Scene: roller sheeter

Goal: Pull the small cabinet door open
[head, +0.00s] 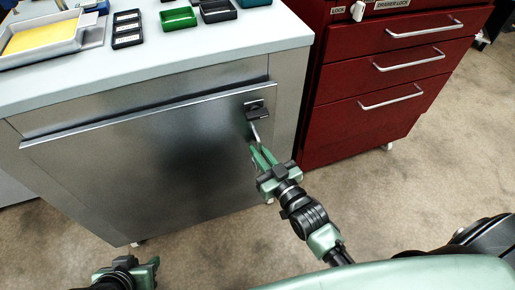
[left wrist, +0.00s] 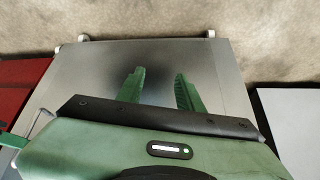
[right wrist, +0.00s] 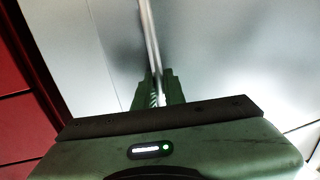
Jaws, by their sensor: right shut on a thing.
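The small cabinet's grey metal door (head: 150,165) fills the front below a pale worktop; I cannot tell whether it stands slightly ajar. A dark latch (head: 256,108) with a thin metal handle (head: 256,134) hanging below it sits near the door's upper right corner. My right gripper (head: 262,156) is shut on the handle's lower end. In the right wrist view, the handle (right wrist: 150,40) runs down between the close-set green fingers (right wrist: 158,86). My left gripper (head: 143,272) is low at the front left, apart from the door. Its fingers (left wrist: 157,84) are spread and empty in the left wrist view.
A red drawer cabinet (head: 375,110) with several bar handles stands close to the right of the grey cabinet. The worktop (head: 210,50) holds a tray with a yellow sheet (head: 40,37) and several small bins. The carpet floor (head: 445,165) at right is clear.

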